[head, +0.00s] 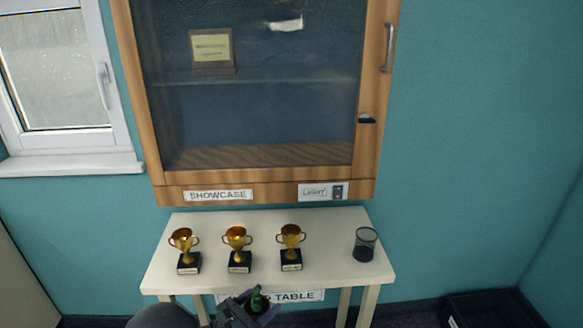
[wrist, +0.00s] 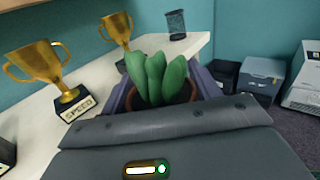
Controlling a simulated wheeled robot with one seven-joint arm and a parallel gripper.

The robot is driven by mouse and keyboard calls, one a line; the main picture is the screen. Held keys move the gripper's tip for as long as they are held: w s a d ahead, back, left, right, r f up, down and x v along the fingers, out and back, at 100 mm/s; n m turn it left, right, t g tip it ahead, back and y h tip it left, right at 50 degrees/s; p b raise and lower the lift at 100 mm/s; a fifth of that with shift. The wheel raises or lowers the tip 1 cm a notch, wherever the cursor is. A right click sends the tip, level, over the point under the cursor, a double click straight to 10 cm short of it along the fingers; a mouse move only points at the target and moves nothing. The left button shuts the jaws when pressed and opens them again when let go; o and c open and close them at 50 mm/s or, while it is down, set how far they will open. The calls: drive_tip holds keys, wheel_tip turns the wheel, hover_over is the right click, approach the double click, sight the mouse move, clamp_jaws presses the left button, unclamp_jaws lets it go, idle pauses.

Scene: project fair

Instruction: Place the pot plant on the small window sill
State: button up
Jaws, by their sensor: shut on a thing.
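The pot plant (wrist: 155,78) is a green, thick-leaved plant in a brown pot. In the wrist view it sits between the fingers of my gripper (wrist: 160,98), which is shut on it. In the head view the top of the plant (head: 257,298) shows at the bottom edge, in front of the white table, with my gripper (head: 250,304) around it; the pot is hidden there. The small window sill (head: 70,166) is the white ledge under the window at the left of the head view. Its visible top is bare, and the plant is well to the right of it and apart from it.
A white table (head: 330,222) bears several things: gold trophies, such as one (head: 238,250) in the middle, and a black mesh cup (head: 365,245). A wood-framed showcase (head: 260,90) hangs above it. Boxes (wrist: 258,78) stand on the floor at the right.

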drive_tip(key=d+f+n+t+y+p, duration=0.2)
drive_tip(key=d+f+n+y+p, duration=0.1)
drive_tip(key=d, duration=0.9)
drive_tip(key=d+f+n+t+y+p, duration=0.2)
drive_tip(key=d+n+y+p, duration=0.3)
drive_tip(key=d, duration=0.8)
drive_tip(key=f+y+p, duration=0.1)
drive_tip(key=y+p, duration=0.1)
drive_tip(key=y, duration=0.2)
drive_tip(key=shift+w+f+n+t, duration=0.3)
drive_tip(key=shift+f+t, duration=0.05)
drive_tip(key=shift+t, duration=0.05)
drive_tip(key=shift+d, duration=0.1)
